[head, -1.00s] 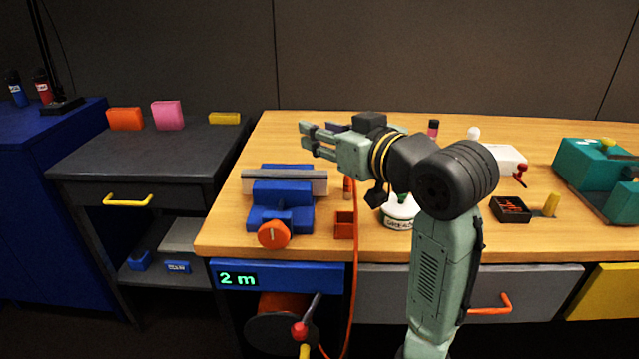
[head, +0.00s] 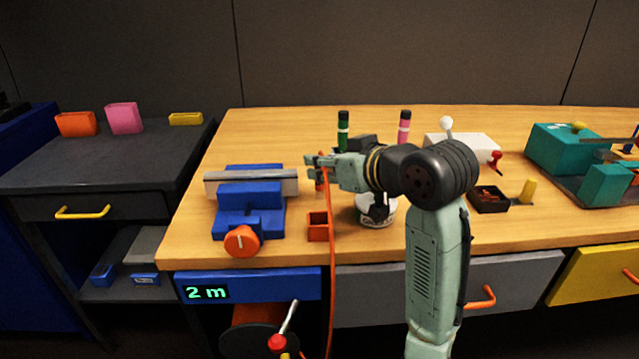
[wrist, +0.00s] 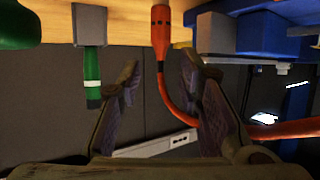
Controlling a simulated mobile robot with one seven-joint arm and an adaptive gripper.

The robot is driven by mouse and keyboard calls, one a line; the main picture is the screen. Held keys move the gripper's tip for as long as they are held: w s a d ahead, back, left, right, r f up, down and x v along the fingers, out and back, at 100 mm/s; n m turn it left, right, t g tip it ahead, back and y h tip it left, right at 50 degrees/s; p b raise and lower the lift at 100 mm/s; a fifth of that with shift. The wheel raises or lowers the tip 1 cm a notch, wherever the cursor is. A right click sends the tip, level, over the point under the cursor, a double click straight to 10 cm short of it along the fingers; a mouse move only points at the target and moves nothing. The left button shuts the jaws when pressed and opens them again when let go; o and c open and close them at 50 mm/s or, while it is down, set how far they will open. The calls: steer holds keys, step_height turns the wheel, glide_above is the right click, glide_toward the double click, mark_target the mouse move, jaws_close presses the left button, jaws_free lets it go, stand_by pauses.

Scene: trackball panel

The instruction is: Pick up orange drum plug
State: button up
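The orange drum plug (wrist: 160,28) shows in the wrist view, with its orange cable (wrist: 177,112) leaving one end and curving to the right. In the head view an orange piece of the plug or cable (head: 325,175) shows at my fingers, partly hidden by them. My gripper (wrist: 160,66) is open, one finger on each side of the plug's cable end. I see no clear contact with either finger. In the head view my gripper (head: 312,167) is low over the bench, just right of the blue vise (head: 250,200).
An orange open box (head: 318,232) stands below my gripper, and the cable (head: 331,270) hangs past it over the bench's front edge. Green (head: 343,130) and pink (head: 404,126) markers stand behind my arm. A white round container (head: 376,215) sits under my wrist.

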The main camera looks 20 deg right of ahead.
steer(key=shift+x, duration=1.35)
steer(key=shift+c, duration=0.3)
jaws_close()
